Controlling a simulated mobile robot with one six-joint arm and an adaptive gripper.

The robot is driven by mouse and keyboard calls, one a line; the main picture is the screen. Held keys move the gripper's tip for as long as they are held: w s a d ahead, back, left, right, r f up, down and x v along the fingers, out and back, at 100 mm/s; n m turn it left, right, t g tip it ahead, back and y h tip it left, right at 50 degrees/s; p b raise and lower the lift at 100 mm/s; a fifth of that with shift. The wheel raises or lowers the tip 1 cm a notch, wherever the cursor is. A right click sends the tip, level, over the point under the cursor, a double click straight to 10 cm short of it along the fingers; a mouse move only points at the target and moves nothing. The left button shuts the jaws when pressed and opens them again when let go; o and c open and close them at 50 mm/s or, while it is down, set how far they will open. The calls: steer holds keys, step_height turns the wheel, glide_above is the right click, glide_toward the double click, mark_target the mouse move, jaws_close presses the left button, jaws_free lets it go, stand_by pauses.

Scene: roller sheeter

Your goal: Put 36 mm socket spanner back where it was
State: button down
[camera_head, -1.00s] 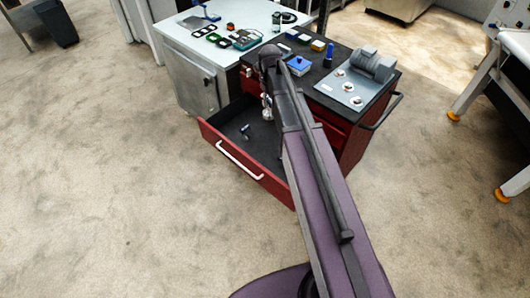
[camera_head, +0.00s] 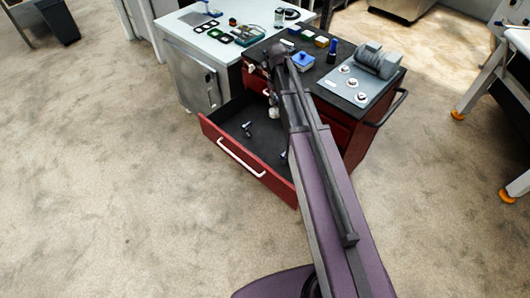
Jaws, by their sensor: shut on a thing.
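The red tool cabinet's drawer (camera_head: 212,128) is pulled open, with a dark floor and a white handle. My gripper (camera_head: 273,113) is small and partly hidden by my arm, at the drawer's back, near the cabinet front. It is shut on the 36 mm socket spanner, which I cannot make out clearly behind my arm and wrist. A small metal socket piece (camera_head: 247,128) lies on the drawer floor. A second metal piece (camera_head: 284,155) shows at the drawer's right, beside my arm. I cannot read sizes on either.
The cabinet top holds a grey device on a panel (camera_head: 362,84), a blue box (camera_head: 303,61) and a dark blue upright item (camera_head: 331,52). A pale bench (camera_head: 190,36) with several small items stands at the left. The floor in front of the drawer is clear.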

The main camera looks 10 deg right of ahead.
steer(key=w+a+f+n+b, duration=0.1)
steer(key=w+f+b, duration=0.3)
steer(key=f+b, duration=0.7)
steer(key=w+a+f+n+b, duration=0.1)
steer(key=w+f+b, duration=0.3)
steer(key=f+b, duration=0.6)
step_height(320, 180, down, 2)
steer(key=shift+w+a+n+b, duration=0.15)
steer(key=shift+w+n+b, duration=0.1)
steer(key=shift+n+b, duration=0.15)
steer(key=shift+f, duration=0.1)
step_height(320, 180, down, 6)
steer(key=b, duration=0.6)
steer(key=shift+f+b, duration=1.9)
steer(key=shift+b, duration=0.15)
steer(key=shift+f, duration=0.15)
steer(key=shift+c, duration=2.1)
jaws_free()
